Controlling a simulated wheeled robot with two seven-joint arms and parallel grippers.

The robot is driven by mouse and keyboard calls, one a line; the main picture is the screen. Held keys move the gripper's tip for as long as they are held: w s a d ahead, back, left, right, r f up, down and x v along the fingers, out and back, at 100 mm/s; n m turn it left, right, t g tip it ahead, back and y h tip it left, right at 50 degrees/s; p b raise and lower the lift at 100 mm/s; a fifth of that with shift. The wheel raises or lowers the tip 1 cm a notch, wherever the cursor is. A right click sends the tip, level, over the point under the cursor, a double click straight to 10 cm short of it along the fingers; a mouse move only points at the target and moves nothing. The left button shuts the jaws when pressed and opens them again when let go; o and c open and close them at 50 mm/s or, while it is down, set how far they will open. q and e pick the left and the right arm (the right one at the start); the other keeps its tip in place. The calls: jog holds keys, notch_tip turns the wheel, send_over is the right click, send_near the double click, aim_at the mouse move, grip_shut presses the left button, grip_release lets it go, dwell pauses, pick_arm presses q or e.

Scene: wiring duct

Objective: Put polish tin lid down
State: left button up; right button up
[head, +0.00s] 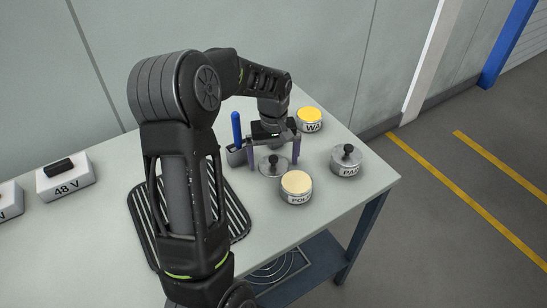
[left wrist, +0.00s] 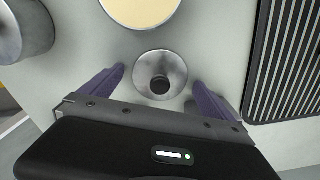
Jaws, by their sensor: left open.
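The polish tin lid (head: 271,166) is a grey metal disc with a dark knob. It lies on the table behind and left of the polish tin. My left gripper (head: 273,152) is open above it, with a purple finger on each side. In the left wrist view the lid (left wrist: 160,80) sits between the spread fingers (left wrist: 160,92), with a gap on both sides. The polish tin (head: 296,188) is open and shows a cream filling; its filling also shows at the top of the left wrist view (left wrist: 142,8). My right gripper is not in view.
A tin marked PA (head: 346,161) with its knobbed lid on stands to the right. An open tin with yellow filling (head: 310,120) stands behind. A grey holder with a blue stick (head: 237,128), a ribbed black mat (head: 236,206) and a 48 V box (head: 66,180) are to the left.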

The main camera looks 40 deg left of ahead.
aim_at(273, 158)
pick_arm(q)
notch_tip(273, 158, up, 12)
jog(key=shift+r+b, duration=0.2)
jog(key=shift+b, duration=0.1)
dwell(0.4)
dwell(0.8)
